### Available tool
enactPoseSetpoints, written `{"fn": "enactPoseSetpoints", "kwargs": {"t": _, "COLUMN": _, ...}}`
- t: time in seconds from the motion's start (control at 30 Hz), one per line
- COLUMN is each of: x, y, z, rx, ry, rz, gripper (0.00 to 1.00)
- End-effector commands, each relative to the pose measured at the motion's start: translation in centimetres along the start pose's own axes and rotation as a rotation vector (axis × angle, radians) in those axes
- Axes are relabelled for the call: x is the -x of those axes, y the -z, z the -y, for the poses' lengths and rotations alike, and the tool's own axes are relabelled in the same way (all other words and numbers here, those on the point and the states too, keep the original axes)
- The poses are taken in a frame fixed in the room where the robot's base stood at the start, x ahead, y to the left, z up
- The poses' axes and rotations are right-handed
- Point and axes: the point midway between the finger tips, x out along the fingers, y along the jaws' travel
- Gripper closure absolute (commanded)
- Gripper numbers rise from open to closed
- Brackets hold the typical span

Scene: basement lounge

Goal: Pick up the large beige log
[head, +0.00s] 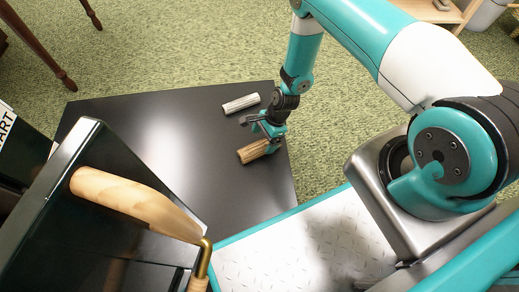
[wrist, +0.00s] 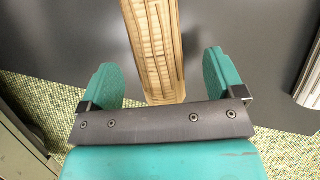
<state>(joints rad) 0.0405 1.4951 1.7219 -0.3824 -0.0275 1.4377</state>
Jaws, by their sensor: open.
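A beige, ribbed log (head: 252,152) lies on the black tabletop (head: 150,130), near its right edge. In the wrist view the log (wrist: 155,40) runs from the top edge down between the two green fingers. My gripper (wrist: 161,82) is open, with a finger on either side of the log and a visible gap to each. In the head view my gripper (head: 268,128) is just above the log's right end.
A paler grey-white log (head: 240,103) lies farther back on the same tabletop; part of it shows at the right edge of the wrist view (wrist: 309,75). A dark box with a wooden handle (head: 130,203) stands at lower left. Green carpet (head: 200,40) surrounds the table.

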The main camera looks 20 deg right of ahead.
Motion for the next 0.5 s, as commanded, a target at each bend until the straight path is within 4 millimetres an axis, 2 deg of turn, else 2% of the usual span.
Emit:
{"fn": "enactPoseSetpoints", "kwargs": {"t": 0.03, "x": -1.1, "y": 0.1, "z": -0.1, "rx": 0.001, "ry": -0.001, "rz": 0.000, "gripper": 0.12}}
{"fn": "enactPoseSetpoints", "kwargs": {"t": 0.23, "x": -4.1, "y": 0.0, "z": -0.4, "rx": 0.002, "ry": -0.001, "rz": 0.000, "gripper": 0.12}}
{"fn": "enactPoseSetpoints", "kwargs": {"t": 0.5, "x": -4.3, "y": -0.2, "z": -0.4, "rx": 0.000, "ry": 0.000, "rz": 0.000, "gripper": 0.12}}
